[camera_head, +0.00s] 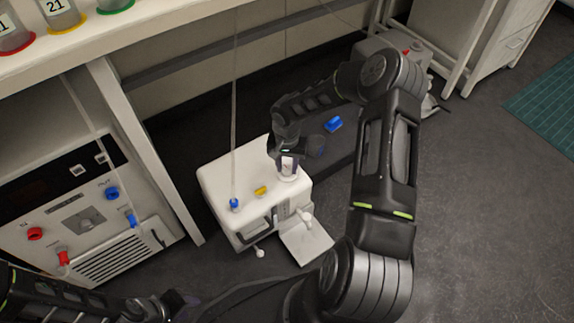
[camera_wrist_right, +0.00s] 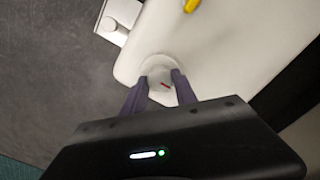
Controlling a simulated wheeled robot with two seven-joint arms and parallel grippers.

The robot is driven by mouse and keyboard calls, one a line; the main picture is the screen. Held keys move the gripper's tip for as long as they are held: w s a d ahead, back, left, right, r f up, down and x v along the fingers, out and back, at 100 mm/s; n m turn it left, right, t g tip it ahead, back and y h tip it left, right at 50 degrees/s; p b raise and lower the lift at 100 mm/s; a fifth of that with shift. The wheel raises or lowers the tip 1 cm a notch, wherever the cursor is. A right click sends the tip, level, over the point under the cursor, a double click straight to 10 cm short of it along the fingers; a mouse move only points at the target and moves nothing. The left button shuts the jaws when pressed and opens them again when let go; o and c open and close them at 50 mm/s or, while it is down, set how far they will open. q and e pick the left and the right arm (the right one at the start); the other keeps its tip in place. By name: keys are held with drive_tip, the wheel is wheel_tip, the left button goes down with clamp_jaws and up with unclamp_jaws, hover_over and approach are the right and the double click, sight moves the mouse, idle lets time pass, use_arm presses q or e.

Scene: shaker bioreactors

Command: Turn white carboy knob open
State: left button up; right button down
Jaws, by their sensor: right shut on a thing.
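The white carboy (camera_head: 222,179) is a box-shaped white body on the floor below the bench in the head view. Its round white knob (camera_head: 287,177) is on the top near the right corner. In the right wrist view the knob (camera_wrist_right: 160,68) has a small red mark and sits between the two dark purple fingers. My right gripper (camera_head: 288,163) points down over the knob and is shut on it; it also shows in the right wrist view (camera_wrist_right: 159,83). My left gripper (camera_head: 172,304) is at the bottom left of the head view, dark and partly hidden, away from the carboy.
A yellow knob (camera_head: 261,190) and a blue fitting with a tube (camera_head: 234,204) are also on the carboy's top. A panel with red and blue valves (camera_head: 85,215) stands left. A blue part (camera_head: 333,124) lies behind my right gripper. Open floor is at right.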

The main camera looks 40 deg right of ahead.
drive_tip(key=shift+n, duration=0.4)
drive_tip(key=n, duration=0.3)
drive_tip(key=n+p, duration=0.1)
drive_tip(key=n, duration=0.4)
drive_tip(key=n+p, duration=0.1)
drive_tip(key=n, duration=0.3)
drive_tip(key=shift+n, duration=0.3)
drive_tip(key=shift+n+p, duration=0.3)
drive_tip(key=shift+n, duration=2)
drive_tip(key=c, duration=1)
unclamp_jaws()
drive_tip(key=shift+o, duration=0.2)
